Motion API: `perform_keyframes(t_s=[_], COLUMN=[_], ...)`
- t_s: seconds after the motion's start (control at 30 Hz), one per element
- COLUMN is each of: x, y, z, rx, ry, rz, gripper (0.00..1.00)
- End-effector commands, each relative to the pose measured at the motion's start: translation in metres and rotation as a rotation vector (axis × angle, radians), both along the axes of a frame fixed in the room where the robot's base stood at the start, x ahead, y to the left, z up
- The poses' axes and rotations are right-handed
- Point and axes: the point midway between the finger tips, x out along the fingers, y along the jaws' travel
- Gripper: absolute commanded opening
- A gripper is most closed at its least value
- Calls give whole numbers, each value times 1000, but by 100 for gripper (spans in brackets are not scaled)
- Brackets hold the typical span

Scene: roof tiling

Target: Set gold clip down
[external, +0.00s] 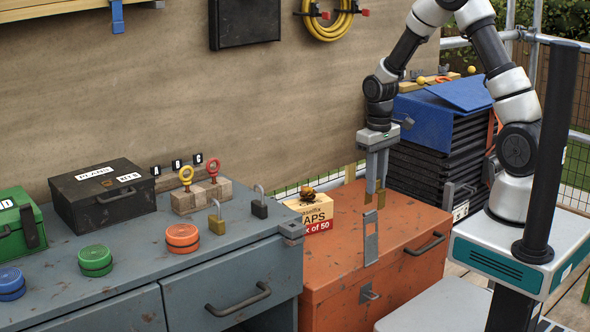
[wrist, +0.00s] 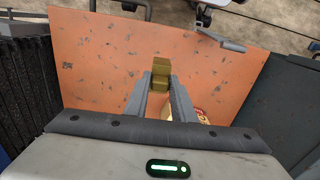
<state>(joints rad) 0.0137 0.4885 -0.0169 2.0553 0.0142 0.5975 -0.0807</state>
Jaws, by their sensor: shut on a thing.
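My gripper (external: 375,193) points straight down over the orange chest (external: 335,262). In the wrist view my gripper (wrist: 161,84) is shut on the gold clip (wrist: 161,69), a small dull-gold block at the fingertips. In the external view only small gold patches show at the fingertips. The clip appears to be held above the chest's lid, which also shows in the wrist view (wrist: 100,60); the exact gap cannot be told. A grey slotted hasp plate (external: 370,238) stands at the chest's front edge, just below the fingertips in the external view.
A caps box (external: 316,213) with a brown item on top stands left of my gripper. The grey workbench (external: 130,262) holds a gold padlock (external: 217,222), a black padlock (external: 259,205) and several coloured round tins. Black stacked sheets (external: 440,145) rise behind the chest. Much of the lid is bare.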

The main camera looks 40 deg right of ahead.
Motion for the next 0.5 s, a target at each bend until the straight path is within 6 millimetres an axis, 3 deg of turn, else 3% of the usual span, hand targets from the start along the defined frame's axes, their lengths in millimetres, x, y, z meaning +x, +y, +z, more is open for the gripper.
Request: perform_keyframes(t_s=[0.17, 0.3, 0.5], x=[52, 109, 175], y=[-20, -50, -102], z=[3, 2, 2], rx=[-1, -1, -1], ry=[-3, -2, 1], rz=[-7, -13, -22], gripper=[0, 0, 0])
